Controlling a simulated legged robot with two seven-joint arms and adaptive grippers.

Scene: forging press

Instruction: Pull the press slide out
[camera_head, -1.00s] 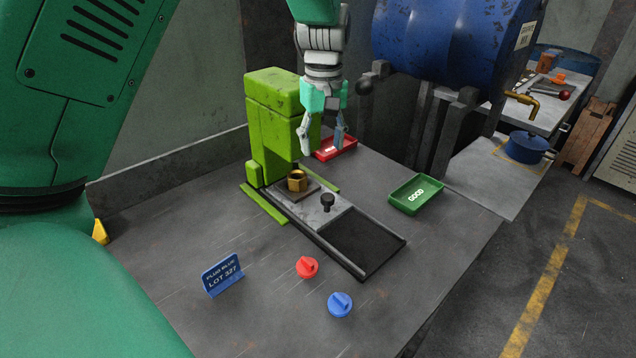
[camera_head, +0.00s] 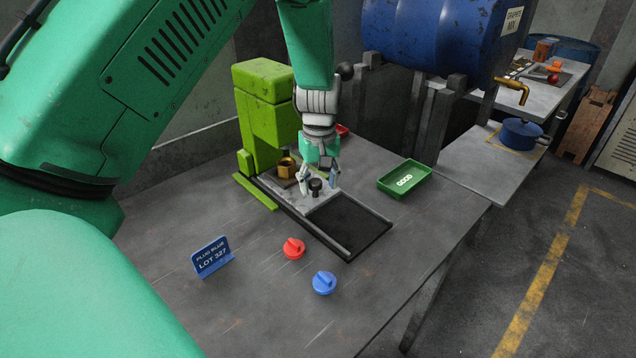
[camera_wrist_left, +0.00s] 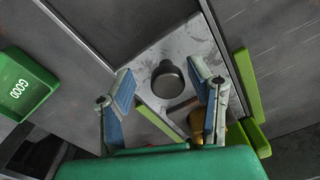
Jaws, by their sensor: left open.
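The press slide (camera_head: 326,194) is a light grey plate in a dark rail frame, at the foot of the green press (camera_head: 266,115). A black knob (camera_head: 315,186) stands up from the slide and also shows in the left wrist view (camera_wrist_left: 168,80). A brass-coloured cup (camera_head: 287,167) sits on the slide behind the knob, close to the press. My left gripper (camera_head: 318,184) is open and low over the slide, with its fingers on either side of the knob. In the left wrist view, I cannot tell whether they touch it. My right gripper is not in view.
A red plug (camera_head: 293,249), a blue plug (camera_head: 324,283) and a blue lot sign (camera_head: 212,257) stand on the table in front. A green GOOD tray (camera_head: 404,179) lies right of the press. A red tray (camera_head: 342,131) is partly hidden. The front rail section is empty.

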